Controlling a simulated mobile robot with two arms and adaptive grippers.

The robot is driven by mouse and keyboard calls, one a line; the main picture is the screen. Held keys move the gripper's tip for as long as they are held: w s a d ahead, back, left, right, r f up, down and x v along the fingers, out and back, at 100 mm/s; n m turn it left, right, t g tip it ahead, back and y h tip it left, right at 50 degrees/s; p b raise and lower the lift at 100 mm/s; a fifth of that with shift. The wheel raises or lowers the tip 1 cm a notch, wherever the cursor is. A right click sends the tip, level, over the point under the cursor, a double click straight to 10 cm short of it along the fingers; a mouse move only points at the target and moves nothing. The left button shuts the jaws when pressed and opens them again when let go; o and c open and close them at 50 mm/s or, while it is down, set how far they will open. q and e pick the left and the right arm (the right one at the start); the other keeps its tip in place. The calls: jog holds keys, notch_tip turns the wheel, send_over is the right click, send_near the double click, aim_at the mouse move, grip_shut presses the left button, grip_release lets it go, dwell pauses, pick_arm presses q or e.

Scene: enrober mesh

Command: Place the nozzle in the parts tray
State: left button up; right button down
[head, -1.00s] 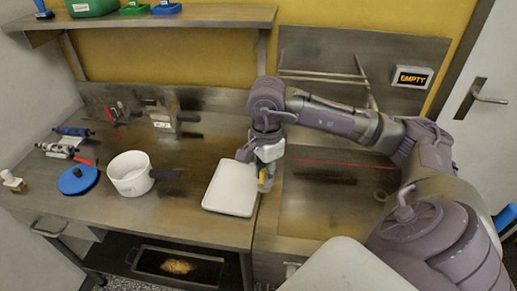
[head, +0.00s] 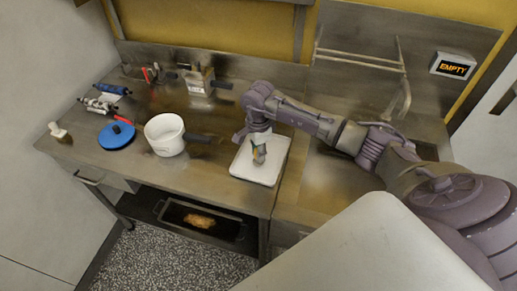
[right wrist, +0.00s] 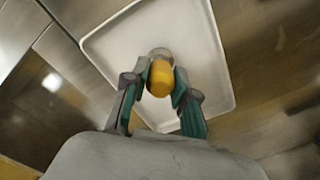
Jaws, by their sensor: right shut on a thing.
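The parts tray (head: 275,147) is a white, shallow tray on the steel counter, and it fills much of the right wrist view (right wrist: 215,60). My right gripper (head: 259,156) is over the tray. In the right wrist view the gripper (right wrist: 160,88) is shut on the nozzle (right wrist: 160,80), a small yellow-orange piece with a paler end. The nozzle is between the fingertips, with the tray behind it. I cannot tell whether it touches the tray floor. In the head view the nozzle is mostly hidden by the fingers. My left gripper is not in view.
A white pot (head: 164,136) with a dark handle stands left of the tray, and a blue disc (head: 117,136) lies farther left. A metal box (head: 198,82) stands at the back. A sign reading EMPTY (head: 453,66) is on the right. The counter's front is clear.

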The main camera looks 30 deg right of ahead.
jog(key=shift+f, duration=0.35)
jog(key=shift+f, duration=0.15)
jog(key=c, duration=0.9)
grip_release()
